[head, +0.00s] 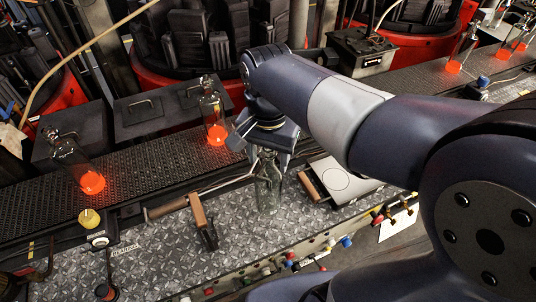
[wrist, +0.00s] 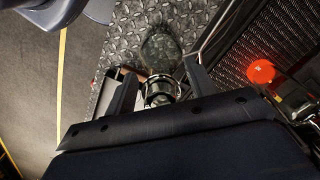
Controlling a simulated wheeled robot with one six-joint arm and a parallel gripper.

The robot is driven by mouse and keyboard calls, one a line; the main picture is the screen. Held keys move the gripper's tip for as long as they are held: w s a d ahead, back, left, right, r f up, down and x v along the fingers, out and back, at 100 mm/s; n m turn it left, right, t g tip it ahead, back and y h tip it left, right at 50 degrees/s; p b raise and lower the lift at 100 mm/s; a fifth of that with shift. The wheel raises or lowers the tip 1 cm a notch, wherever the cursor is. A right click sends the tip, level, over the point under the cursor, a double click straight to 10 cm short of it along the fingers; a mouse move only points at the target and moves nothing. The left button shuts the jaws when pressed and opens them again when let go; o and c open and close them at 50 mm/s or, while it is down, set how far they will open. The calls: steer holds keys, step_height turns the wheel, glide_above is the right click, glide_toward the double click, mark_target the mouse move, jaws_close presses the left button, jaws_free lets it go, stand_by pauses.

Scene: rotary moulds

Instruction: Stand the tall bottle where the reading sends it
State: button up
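A clear glass bottle (head: 268,188) stands upright on the metal tread plate, left of a pale square plate with a ring mark (head: 342,180). My gripper (head: 266,148) is above it, pointing down. In the wrist view my gripper (wrist: 161,70) has its fingers apart on either side of the bottle's neck (wrist: 159,90). A gap shows on both sides, so the gripper looks open. The bottle's body (wrist: 161,50) shows beyond the fingertips. A small round dial (head: 97,241) sits at the plate's left; its reading is too small to tell.
Bottles with glowing orange bases (head: 92,182) (head: 215,133) stand on the dark conveyor (head: 150,165) behind. A wooden-handled tool (head: 200,215) lies left of the bottle. A yellow knob (head: 89,218) is farther left. Several coloured fittings (head: 290,262) line the front edge. Tread plate (head: 165,262) is bare front left.

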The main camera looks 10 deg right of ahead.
step_height(320, 180, up, 12)
steer(key=shift+r, duration=0.15)
stand_by(0.6)
steer(key=shift+f, duration=4.35)
